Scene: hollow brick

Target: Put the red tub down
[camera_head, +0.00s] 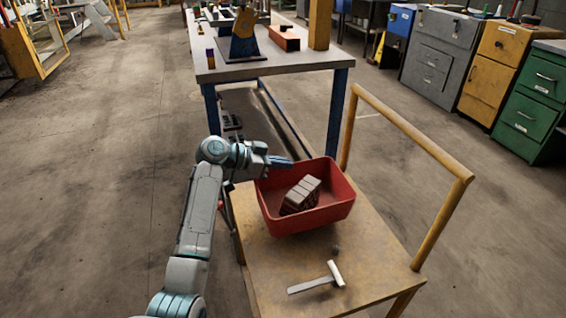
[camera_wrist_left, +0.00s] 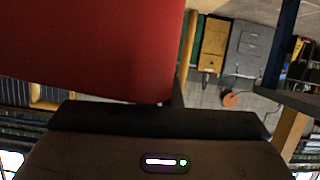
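The red tub (camera_head: 312,217) is over the wooden top of a small cart, and I cannot tell whether its base touches the wood. A reddish-brown brick with a paler, segmented top (camera_head: 302,194) lies inside it. My left gripper (camera_head: 282,162) is at the tub's back left rim and appears shut on it, though the fingertips are partly hidden. In the left wrist view the tub's red wall (camera_wrist_left: 90,45) fills the upper left, close to the gripper body. My right gripper is in neither view.
The cart top (camera_head: 262,262) holds a hammer (camera_head: 318,281) and a small dark round thing (camera_head: 336,249) in front of the tub. A yellow handrail (camera_head: 410,124) runs along its right side. A workbench (camera_head: 275,68) stands behind.

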